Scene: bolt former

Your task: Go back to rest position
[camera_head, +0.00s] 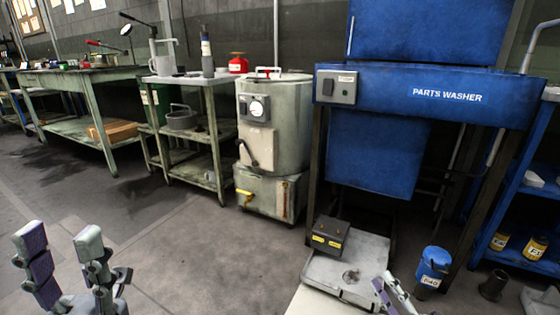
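My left gripper (64,258) is at the lower left of the head view. Its two fingers stand upright and well apart, with nothing between them, so it is open. My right gripper (392,291) shows only partly at the bottom edge, right of centre. Its fingertips appear in front of the low grey platform, and the rest is cut off by the frame. I cannot tell how far its fingers are apart, and no held object shows.
A blue parts washer (447,97) stands at right, with a low grey platform (345,270) before it. A blue canister (433,262) is beside my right gripper. A metal drum (290,130), a cart (190,80) and a workbench (75,76) stand behind. Floor at centre-left is clear.

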